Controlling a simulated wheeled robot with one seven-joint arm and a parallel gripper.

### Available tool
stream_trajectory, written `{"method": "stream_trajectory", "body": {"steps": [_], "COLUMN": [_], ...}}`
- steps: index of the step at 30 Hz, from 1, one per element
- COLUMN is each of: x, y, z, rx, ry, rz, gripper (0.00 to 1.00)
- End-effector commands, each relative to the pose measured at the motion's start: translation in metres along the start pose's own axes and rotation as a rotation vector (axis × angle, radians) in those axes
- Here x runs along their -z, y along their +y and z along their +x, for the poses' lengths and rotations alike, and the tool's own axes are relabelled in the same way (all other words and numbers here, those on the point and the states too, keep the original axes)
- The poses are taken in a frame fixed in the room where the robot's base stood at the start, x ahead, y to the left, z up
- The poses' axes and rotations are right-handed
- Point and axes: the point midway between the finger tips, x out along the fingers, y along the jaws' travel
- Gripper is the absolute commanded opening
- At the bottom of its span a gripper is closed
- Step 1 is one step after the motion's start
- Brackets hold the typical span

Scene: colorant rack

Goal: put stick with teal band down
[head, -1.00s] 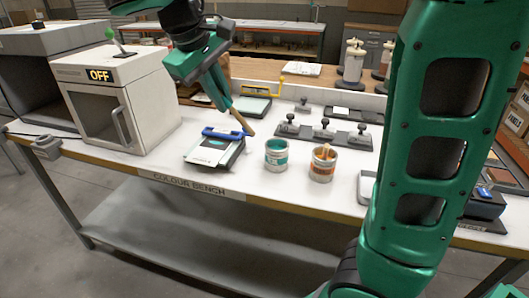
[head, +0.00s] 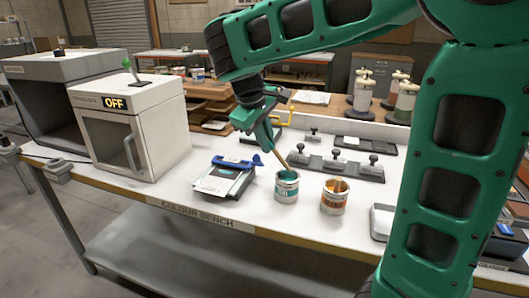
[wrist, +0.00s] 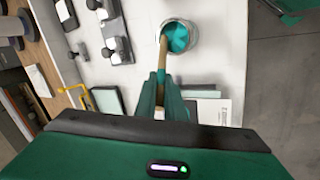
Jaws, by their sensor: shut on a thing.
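My gripper (head: 270,137) is shut on a wooden stick with a teal band. In the wrist view the fingers (wrist: 162,82) close around the stick (wrist: 163,47), with teal colour just beyond the fingertips. In the head view the stick (head: 283,159) slants down to the right, its lower end at the mouth of a can of teal paint (head: 287,189). In the wrist view the end overlaps the rim of this can (wrist: 193,38). I cannot tell whether the tip is inside or just above it.
A can of orange-brown paint (head: 334,200) stands right of the teal can. A device with a blue bar (head: 226,178) lies to the left. Black plates with knobbed weights (head: 338,165) lie behind. A white oven-like box (head: 133,125) stands farther left. The bench front is clear.

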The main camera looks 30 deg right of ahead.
Motion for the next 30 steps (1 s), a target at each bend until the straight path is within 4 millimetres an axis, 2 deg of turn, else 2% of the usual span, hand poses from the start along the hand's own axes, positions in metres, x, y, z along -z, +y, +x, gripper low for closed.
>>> {"method": "stream_trajectory", "body": {"steps": [3, 7, 29, 30], "x": [-0.002, -0.002, -0.002, -0.002], "y": [-0.008, -0.012, -0.017, -0.017], "z": [0.016, 0.026, 0.037, 0.037], "rx": [0.001, 0.001, 0.000, 0.000], "ry": [-0.003, -0.001, -0.001, -0.001], "rz": [-0.003, -0.001, 0.001, 0.001], "gripper": [0.00, 0.00, 0.00, 0.16]}}
